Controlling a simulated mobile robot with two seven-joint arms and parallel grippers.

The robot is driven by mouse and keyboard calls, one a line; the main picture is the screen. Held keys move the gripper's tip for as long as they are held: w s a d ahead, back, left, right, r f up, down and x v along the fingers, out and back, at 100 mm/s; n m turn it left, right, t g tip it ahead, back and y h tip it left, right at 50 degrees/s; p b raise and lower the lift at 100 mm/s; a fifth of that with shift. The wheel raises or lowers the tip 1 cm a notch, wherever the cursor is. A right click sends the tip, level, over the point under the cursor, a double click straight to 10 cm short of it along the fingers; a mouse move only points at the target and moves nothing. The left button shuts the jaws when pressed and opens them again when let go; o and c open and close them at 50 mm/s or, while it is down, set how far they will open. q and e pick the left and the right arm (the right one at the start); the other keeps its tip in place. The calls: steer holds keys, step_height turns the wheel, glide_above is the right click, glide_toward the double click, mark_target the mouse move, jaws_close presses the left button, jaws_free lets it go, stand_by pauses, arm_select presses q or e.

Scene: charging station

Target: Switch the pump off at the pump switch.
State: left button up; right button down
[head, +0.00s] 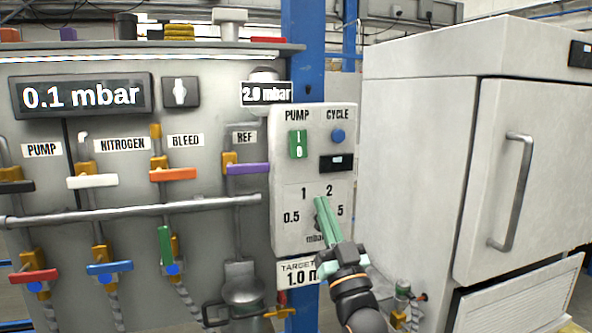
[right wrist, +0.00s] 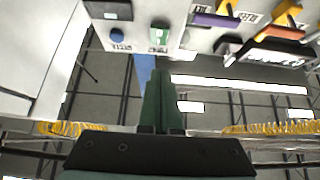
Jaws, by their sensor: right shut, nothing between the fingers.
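The pump switch (head: 298,144) is a green rocker marked I above 0, under the PUMP label on the pale control box (head: 279,190). I cannot tell which half is pressed in. The switch also shows near the top of the right wrist view (right wrist: 159,34). My right gripper (head: 321,203) has green fingers, shut with nothing between them. In the head view its tips are below and to the right of the switch, in front of the dial markings, apart from the switch. The fingers (right wrist: 162,95) point up toward the box in the right wrist view. My left gripper is not in view.
A blue CYCLE button (head: 338,136) and a small dark display (head: 337,163) sit right of the switch. Left is a panel with several coloured valve handles, including a purple one (head: 247,169) close to the box. A large grey cabinet (head: 415,170) stands right.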

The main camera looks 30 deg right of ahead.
steer(key=p, duration=0.2)
glide_toward(297, 154)
step_height(297, 154, up, 4)
steer(key=w, duration=0.1)
steer(key=w+d, duration=0.1)
steer(key=w, duration=0.1)
steer(key=shift+w, duration=0.2)
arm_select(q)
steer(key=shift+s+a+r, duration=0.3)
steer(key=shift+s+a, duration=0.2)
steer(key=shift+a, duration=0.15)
arm_select(e)
steer(key=shift+w+d+f, duration=0.15)
steer(key=shift+w, duration=0.4)
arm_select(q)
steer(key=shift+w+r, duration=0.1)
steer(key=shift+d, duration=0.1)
arm_select(e)
steer(key=shift+f, duration=0.1)
